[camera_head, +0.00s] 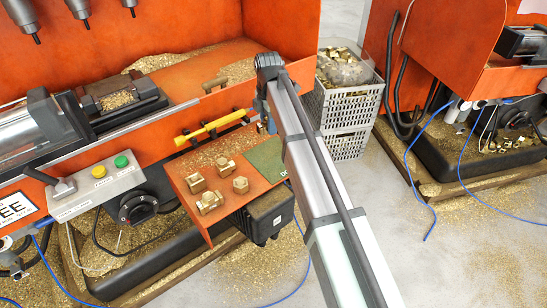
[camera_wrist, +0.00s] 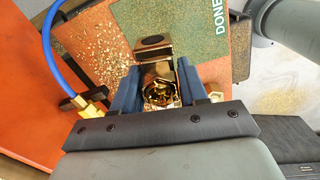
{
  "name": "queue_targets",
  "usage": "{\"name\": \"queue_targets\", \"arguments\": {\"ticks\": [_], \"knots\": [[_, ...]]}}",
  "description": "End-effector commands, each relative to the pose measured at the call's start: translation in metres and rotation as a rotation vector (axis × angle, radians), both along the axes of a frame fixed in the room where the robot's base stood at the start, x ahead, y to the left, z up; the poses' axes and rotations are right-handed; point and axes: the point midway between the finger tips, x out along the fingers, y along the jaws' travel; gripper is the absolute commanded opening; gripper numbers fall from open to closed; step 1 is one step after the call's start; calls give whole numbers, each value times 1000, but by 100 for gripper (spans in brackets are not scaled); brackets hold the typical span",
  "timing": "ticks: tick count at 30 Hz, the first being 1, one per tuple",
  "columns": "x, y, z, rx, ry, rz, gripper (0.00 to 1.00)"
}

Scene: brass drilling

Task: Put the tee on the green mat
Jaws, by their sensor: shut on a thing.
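In the wrist view my gripper (camera_wrist: 156,80) has its two blue fingers shut on a shiny brass tee (camera_wrist: 153,45), with one open end pointing away from the palm. The green mat (camera_wrist: 200,25), marked DONE, lies beyond the tee, which overlaps the mat's near edge in the picture. I cannot tell the height between them. In the head view the green mat (camera_head: 264,158) lies at the right end of the orange shelf, partly covered by my arm. My gripper and the held tee are mostly hidden behind the arm there.
Several brass fittings (camera_head: 209,202) stand on the orange shelf (camera_head: 183,172) left of the mat. A yellow-handled tool (camera_head: 212,127) lies behind it. Another brass fitting (camera_head: 215,82) sits on the machine ledge. Grey crates (camera_head: 343,105) hold brass parts. Brass chips (camera_wrist: 95,40) lie beside the mat.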

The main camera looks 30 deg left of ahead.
Motion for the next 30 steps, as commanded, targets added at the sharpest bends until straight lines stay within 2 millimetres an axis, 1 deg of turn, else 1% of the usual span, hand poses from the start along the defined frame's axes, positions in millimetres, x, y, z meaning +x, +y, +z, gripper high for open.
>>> {"name": "queue_targets", "arguments": {"ticks": [3,6,11,14,22,30], "knots": [[0,0,0,0,0,91,0],[0,0,0,0,0,143,0],[0,0,-4,-1,0,179,0],[0,0,-12,-1,2,183,0],[-1,-1,-53,-1,0,181,0],[0,0,-72,0,0,181,0]]}}
